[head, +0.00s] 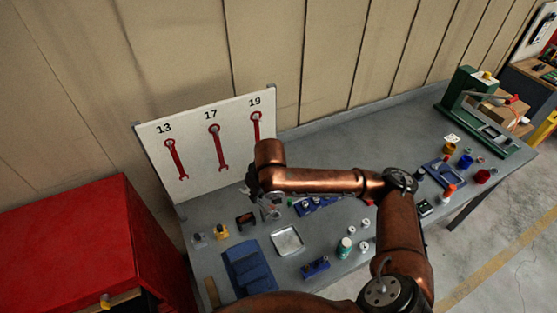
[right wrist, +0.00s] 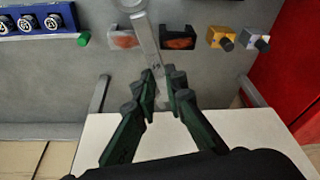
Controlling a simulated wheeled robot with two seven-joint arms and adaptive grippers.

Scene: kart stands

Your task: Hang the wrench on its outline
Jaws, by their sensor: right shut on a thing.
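A silver wrench (right wrist: 147,40) is between the fingers of my right gripper (right wrist: 164,76) in the right wrist view. The gripper is shut on its shaft, and its ring end points away from my wrist. A marking on the shaft is too small to read. In the head view my right gripper (head: 269,210) is below its arm, above the bench and in front of the white board (head: 196,140). The board bears red wrench-shaped outlines labelled 13 (head: 176,160), 17 (head: 217,148) and 19 (head: 256,128); my arm hides the lower part of 19. My left gripper is not in view.
The grey bench (head: 350,150) holds a metal tray (head: 287,241), a blue folded cloth (head: 248,268), a blue socket holder (head: 316,267) and small parts. A red cabinet (head: 70,245) stands at left. A green machine (head: 480,115) stands at the far right. The back of the bench is clear.

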